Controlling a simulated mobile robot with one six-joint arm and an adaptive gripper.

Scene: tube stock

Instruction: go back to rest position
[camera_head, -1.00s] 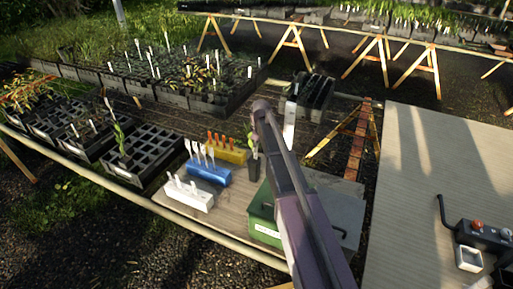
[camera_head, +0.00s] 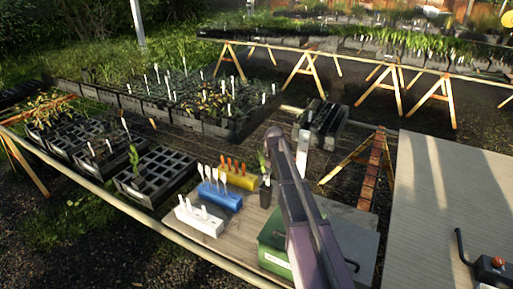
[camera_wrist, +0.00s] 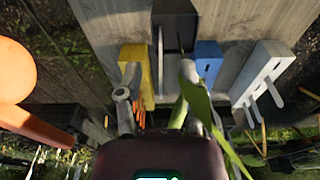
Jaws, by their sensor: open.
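My arm reaches up from the lower right of the head view, and its end hides my gripper there. In the wrist view my gripper (camera_wrist: 157,92) is open, its two grey fingers apart. A green leafy stem (camera_wrist: 195,100) shows close by the right finger. Whether it lies between the fingers I cannot tell. A dark pot (camera_wrist: 174,28) stands beyond the fingers. In the head view a small dark pot with a plant (camera_head: 265,191) stands just left of my arm, on the bench.
Yellow (camera_head: 237,178), blue (camera_head: 219,197) and white (camera_head: 199,219) blocks holding upright tools or labels stand left of my arm. A green box (camera_head: 273,246) is beside the arm's lower part. Seedling trays (camera_head: 155,176) fill the left. The grey tabletop (camera_head: 440,190) at right is largely clear.

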